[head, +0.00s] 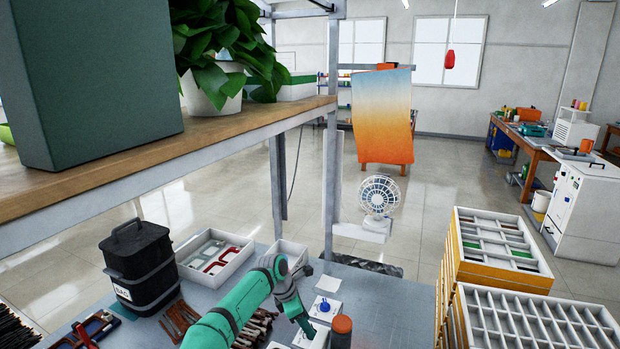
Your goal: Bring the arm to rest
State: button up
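My green arm reaches in from the bottom of the head view over the grey bench top (386,290). It bends near the white tray, and its grey-green end section points down. My gripper (306,328) is at the low end of it, small and partly hidden, close to a white block with a blue knob (325,306). I cannot tell whether it touches the block, whether its fingers are open or shut, or whether it holds anything.
A black lidded bin (140,268), a white tray (232,276) with red and dark pieces, and an orange-capped cylinder (342,331) stand near the arm. Stacked compartment trays (500,250) rise at right. A wooden shelf (150,158) overhangs the left. The bench's right part is clear.

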jog(key=shift+x, duration=0.8)
jog(key=shift+a+r, duration=0.1)
jog(key=shift+r, duration=0.05)
